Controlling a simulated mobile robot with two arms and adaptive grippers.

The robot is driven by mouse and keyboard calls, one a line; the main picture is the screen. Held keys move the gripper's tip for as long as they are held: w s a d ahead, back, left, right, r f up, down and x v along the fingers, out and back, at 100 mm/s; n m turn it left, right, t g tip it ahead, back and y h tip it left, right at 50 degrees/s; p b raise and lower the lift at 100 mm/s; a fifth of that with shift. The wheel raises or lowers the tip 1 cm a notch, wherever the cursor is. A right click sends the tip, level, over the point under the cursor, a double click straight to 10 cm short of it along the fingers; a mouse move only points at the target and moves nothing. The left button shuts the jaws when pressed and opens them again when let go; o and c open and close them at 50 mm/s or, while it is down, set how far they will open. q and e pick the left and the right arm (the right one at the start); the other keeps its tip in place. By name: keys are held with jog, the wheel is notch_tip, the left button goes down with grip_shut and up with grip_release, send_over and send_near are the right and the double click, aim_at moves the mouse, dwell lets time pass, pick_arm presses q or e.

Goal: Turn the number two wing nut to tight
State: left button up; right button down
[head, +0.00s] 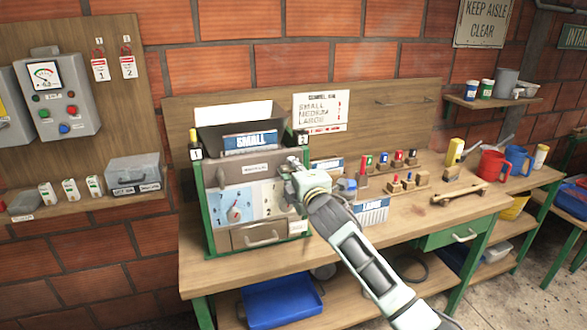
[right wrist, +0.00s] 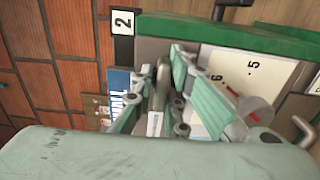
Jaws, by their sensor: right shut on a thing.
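The green-framed machine (head: 209,205) stands on the wooden bench, with a tag "1" (head: 196,154) on its left post and a tag "2" (head: 303,138) on its right post. My right gripper (head: 294,166) is at the machine's right front, below tag "2". In the right wrist view, the fingers of my right gripper (right wrist: 170,100) are shut on a grey piece, the number two wing nut (right wrist: 162,85), close to tag "2" (right wrist: 122,22). The fingers hide most of the nut, so its turned position cannot be told. My left gripper is not in view.
A dial panel (head: 236,209) and a drawer (head: 260,235) are on the machine's front. A blue bin (head: 282,303) sits below.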

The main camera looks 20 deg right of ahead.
jog(key=shift+f+m, duration=0.15)
jog(key=shift+m, duration=0.25)
jog(key=m, duration=0.3)
jog(key=shift+f+m, duration=0.1)
jog(key=shift+m, duration=0.3)
jog(key=m+p, duration=0.1)
jog(key=m, duration=0.3)
jog(key=shift+a+f+m, duration=0.1)
jog(key=shift+m, duration=0.2)
jog(key=m, duration=0.4)
jog(key=shift+f+p, duration=0.1)
jog(key=shift+p, duration=0.25)
jog(key=shift+a+f+m+p, duration=0.1)
jog(key=shift+m+p, duration=0.3)
jog(key=shift+m, duration=2)
jog(key=c, duration=1.8)
grip_release()
jog(key=shift+o, duration=0.2)
